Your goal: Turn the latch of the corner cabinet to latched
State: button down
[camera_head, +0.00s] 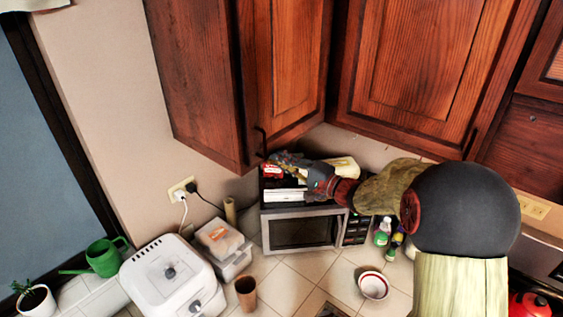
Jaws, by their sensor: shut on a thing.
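The corner cabinet (290,65) is reddish-brown wood and hangs high on the wall, with its door facing the corner. A small dark latch (261,138) sits at the lower left edge of that door. My gripper (270,159) reaches in from the right, just under the cabinet's bottom edge, and is shut on the latch's lower end. The fingertips are small and dark here, so the exact grip is hard to see. The latch's exact turn cannot be read.
A microwave (303,233) with packages on top stands under my gripper. A second wall cabinet (425,65) hangs to the right. A white appliance (170,278), a brown cup (246,292), a bowl (373,285) and bottles (382,237) stand on the tiled counter.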

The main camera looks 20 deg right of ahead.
aim_at(278, 148)
jog(key=shift+m+b, duration=0.3)
jog(key=m+b, duration=0.1)
jog(key=m, duration=0.3)
jog(key=r+m+b, duration=0.1)
jog(key=m, duration=0.4)
jog(key=d+r+m+b, duration=0.1)
jog(key=m, duration=0.3)
jog(key=shift+w+d, duration=0.1)
jog(key=shift+w, duration=0.3)
jog(key=shift+w+d+m+p, duration=0.15)
jog(key=shift+m+p, duration=0.15)
jog(key=shift+m, duration=0.75)
jog(key=shift+w+d+m+p, duration=0.15)
jog(key=shift+m+p, duration=0.1)
jog(key=shift+m, duration=0.8)
jog(key=c, duration=1.8)
grip_release()
jog(key=shift+s+d, duration=0.1)
